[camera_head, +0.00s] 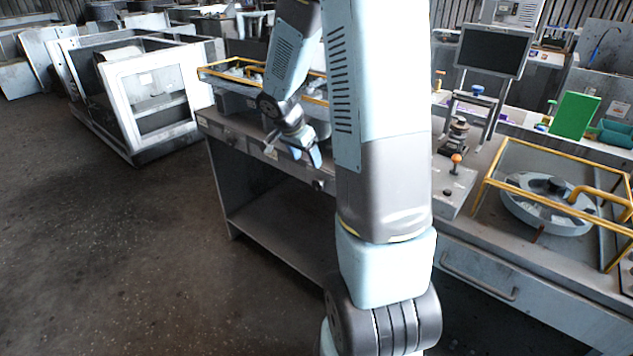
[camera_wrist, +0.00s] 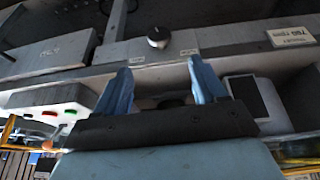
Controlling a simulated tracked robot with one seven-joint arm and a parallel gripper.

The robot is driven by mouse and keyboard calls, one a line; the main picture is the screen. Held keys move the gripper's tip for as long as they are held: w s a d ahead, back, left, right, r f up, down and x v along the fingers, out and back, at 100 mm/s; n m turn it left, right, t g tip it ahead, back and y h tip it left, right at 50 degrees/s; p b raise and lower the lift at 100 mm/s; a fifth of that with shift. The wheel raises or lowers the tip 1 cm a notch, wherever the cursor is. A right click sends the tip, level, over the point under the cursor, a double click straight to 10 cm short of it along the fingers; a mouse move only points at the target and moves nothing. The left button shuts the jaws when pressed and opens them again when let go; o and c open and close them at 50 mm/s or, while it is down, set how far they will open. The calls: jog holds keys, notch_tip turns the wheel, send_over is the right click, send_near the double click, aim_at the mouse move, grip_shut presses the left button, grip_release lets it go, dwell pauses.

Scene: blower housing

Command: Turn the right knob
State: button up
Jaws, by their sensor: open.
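A round dark knob (camera_wrist: 158,38) with a light mark sits on the grey panel in the wrist view, with small labels beside it. My gripper (camera_wrist: 163,82) is open, its two blue fingers apart and nothing between them. The knob is beyond the fingertips, near the middle of the gap and not touched. In the head view my gripper (camera_head: 299,150) is at the bench's front edge. A small dark knob (camera_head: 318,184) shows on that front, right of and below the gripper. I cannot tell for sure which knob the wrist view shows.
A box with red and green buttons (camera_wrist: 58,113) is at left in the wrist view; a label plate (camera_wrist: 292,37) is at right. Yellow-railed frames stand on the benches (camera_head: 228,133). The floor (camera_head: 130,260) at left is clear, with a white-framed cabinet (camera_head: 150,100) behind.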

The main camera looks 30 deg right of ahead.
aim_at(316, 180)
jog(key=x, duration=1.2)
jog(key=shift+f, duration=0.15)
jog(key=shift+w, duration=0.1)
jog(key=c, duration=1.1)
